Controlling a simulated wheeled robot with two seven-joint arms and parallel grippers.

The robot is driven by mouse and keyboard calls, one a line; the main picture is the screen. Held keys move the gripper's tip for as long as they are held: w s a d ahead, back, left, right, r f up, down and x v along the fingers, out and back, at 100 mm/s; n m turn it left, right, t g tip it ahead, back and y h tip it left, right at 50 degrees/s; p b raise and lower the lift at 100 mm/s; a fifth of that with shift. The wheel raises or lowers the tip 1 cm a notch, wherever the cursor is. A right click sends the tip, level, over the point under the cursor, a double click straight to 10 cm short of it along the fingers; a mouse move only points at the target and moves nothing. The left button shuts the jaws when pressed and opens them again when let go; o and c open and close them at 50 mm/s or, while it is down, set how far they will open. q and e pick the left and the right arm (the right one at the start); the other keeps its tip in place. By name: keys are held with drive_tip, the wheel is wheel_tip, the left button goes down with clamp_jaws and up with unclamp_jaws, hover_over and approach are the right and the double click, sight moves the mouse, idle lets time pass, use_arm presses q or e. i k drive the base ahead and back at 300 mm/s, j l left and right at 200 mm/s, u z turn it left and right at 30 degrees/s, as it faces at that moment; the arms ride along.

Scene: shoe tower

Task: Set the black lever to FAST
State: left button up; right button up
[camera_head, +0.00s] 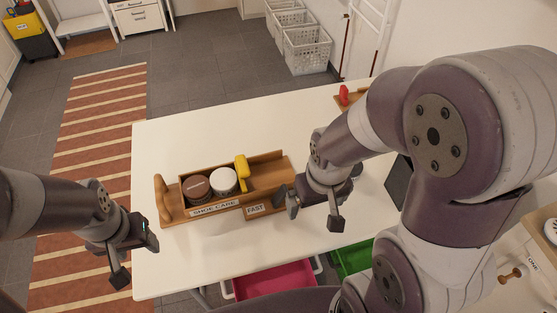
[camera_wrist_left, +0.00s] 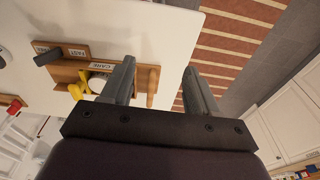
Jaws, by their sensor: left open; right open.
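The black lever (camera_wrist_left: 47,57) shows in the left wrist view beside the white FAST label (camera_wrist_left: 76,52), between it and a second label (camera_wrist_left: 40,46) too small to read. In the head view the FAST label (camera_head: 255,209) is on the front right of the wooden shoe-care box (camera_head: 262,178); the lever there is hard to tell from my right gripper's dark finger. My right gripper (camera_head: 314,212) is open and empty, just right of the FAST label. Whether it touches the lever I cannot tell. My left gripper (camera_head: 136,257) is open and empty off the table's left edge.
The box holds a brown tin (camera_head: 196,188), a white-topped tin (camera_head: 223,181) and a yellow brush (camera_head: 242,172). The white table (camera_head: 190,135) is clear behind the box. A pink bin (camera_head: 275,281) and a green bin (camera_head: 352,260) stand at the table's front.

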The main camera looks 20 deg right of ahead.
sight(280, 196)
drive_tip(key=l, duration=0.9)
drive_tip(key=i+l+z, duration=0.1)
drive_tip(key=l, duration=0.75)
